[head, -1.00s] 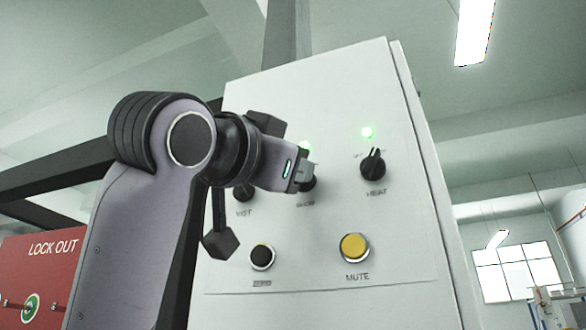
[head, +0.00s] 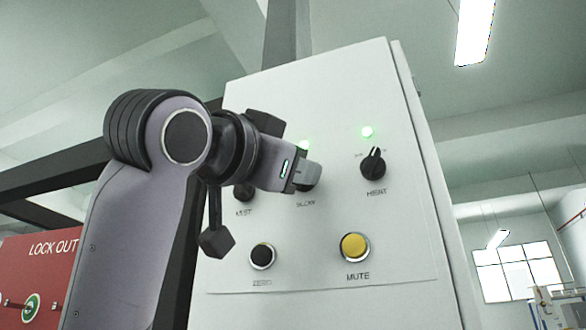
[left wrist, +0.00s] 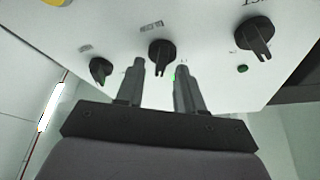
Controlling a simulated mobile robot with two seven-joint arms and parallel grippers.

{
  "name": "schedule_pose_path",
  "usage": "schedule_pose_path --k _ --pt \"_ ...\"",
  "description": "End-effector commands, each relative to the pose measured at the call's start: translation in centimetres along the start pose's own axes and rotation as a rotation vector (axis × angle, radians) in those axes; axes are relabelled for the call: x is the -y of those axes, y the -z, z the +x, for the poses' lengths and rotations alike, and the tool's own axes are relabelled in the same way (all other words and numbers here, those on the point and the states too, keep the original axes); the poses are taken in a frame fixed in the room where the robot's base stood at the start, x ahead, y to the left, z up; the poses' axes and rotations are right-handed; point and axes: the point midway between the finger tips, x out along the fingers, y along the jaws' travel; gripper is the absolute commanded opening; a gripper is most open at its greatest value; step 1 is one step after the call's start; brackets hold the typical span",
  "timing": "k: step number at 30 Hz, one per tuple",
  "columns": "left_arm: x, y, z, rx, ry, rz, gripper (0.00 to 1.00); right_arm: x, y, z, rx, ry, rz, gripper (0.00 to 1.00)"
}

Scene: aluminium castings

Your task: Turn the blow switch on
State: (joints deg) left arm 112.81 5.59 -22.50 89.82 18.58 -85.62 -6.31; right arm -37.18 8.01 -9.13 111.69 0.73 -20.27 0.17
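The blow switch (head: 307,187) is a black rotary knob on the white panel, above the label "BLOW". In the head view my left gripper (head: 306,178) is in front of it and hides most of it. In the left wrist view the blow switch (left wrist: 161,52) shows just beyond the fingertips, in line with the gap between them. My left gripper (left wrist: 160,66) is open, its two fingers apart with nothing seen between them. Whether the fingertips touch the knob cannot be told. A green lamp (head: 304,146) glows above the knob. My right gripper is not in view.
The heat knob (head: 373,164) is to the right, under a lit green lamp (head: 367,132). The mist knob (head: 244,192) is to the left, partly hidden by my arm. Below are the black zero button (head: 262,256) and yellow mute button (head: 355,247). A red lock out board (head: 40,270) is at far left.

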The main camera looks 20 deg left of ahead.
Motion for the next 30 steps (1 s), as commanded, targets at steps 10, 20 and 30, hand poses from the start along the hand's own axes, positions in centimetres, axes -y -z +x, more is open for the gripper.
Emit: schedule_pose_path --k 10,20,30 --pt "-0.1 -0.2 -5.4 -0.003 0.002 0.001 0.37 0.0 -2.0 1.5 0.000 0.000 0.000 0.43" --pt "0.0 0.0 -6.9 0.000 0.001 0.000 0.37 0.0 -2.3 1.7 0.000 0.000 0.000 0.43" --pt "0.0 0.0 -6.8 0.000 0.001 0.000 0.37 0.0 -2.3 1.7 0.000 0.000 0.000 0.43"
